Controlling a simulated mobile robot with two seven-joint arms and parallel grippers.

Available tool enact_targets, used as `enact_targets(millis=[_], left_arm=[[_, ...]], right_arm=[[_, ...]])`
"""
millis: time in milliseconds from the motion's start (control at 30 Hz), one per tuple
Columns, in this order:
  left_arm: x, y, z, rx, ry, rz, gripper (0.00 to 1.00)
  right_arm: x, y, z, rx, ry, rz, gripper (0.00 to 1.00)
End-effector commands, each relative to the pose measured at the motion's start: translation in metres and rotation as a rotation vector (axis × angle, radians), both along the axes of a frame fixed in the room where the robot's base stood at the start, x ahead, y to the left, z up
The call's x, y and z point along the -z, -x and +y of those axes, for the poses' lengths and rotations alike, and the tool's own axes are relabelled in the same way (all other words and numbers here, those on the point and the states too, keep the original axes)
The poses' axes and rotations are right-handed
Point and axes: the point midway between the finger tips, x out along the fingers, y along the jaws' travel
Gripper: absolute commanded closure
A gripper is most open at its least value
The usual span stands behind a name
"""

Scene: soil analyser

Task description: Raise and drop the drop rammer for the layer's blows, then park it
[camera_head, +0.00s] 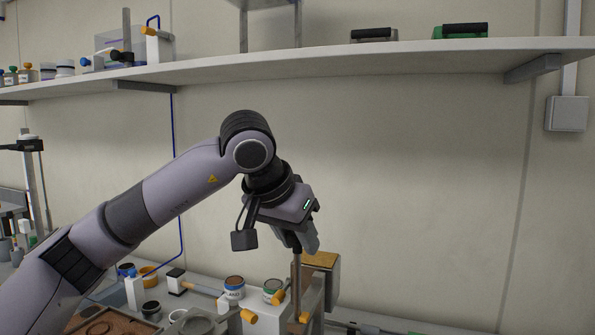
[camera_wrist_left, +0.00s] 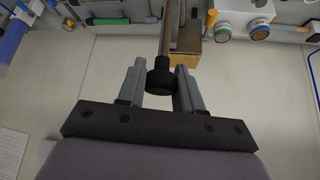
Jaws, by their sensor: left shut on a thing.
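The drop rammer shows in the head view as a thin upright metal rod (camera_head: 297,280) below my left gripper (camera_head: 299,241). Its top is hidden by the fingers. In the left wrist view my left gripper (camera_wrist_left: 160,72) is shut on the rammer's black knob (camera_wrist_left: 160,79), with one grey finger on each side. The rod (camera_wrist_left: 167,35) runs away from the knob toward the bench. The rammer's lower end and any mould under it cannot be made out. My right gripper is not in view.
A brown-topped box (camera_head: 321,262) stands close behind the rod. Several tins, including a white-and-blue one (camera_head: 234,288), and orange-tipped tools crowd the bench to its left. A wall shelf (camera_head: 330,66) runs above my arm.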

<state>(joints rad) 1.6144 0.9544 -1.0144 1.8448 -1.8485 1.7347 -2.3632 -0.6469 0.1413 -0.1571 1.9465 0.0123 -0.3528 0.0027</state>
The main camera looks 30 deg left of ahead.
Motion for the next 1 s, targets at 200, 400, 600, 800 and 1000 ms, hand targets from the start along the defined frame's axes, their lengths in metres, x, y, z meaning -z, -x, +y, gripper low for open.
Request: enact_targets(millis=[200, 400, 600, 800, 1000], left_arm=[[-0.027, 0.0, 0.001, -0.002, 0.002, -0.006, 0.92], [-0.026, -0.001, 0.001, -0.004, 0.001, -0.007, 0.92], [-0.027, -0.001, 0.001, -0.003, 0.002, -0.007, 0.92], [-0.026, -0.001, 0.0, -0.003, 0.002, -0.008, 0.92], [-0.026, 0.0, 0.0, -0.002, 0.002, -0.006, 0.35]], right_arm=[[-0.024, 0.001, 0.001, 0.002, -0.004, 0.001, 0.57], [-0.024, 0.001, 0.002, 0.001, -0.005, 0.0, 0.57], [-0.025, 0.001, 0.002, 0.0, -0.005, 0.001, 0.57], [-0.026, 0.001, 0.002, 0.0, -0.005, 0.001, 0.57], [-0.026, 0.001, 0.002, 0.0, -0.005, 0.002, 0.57]])
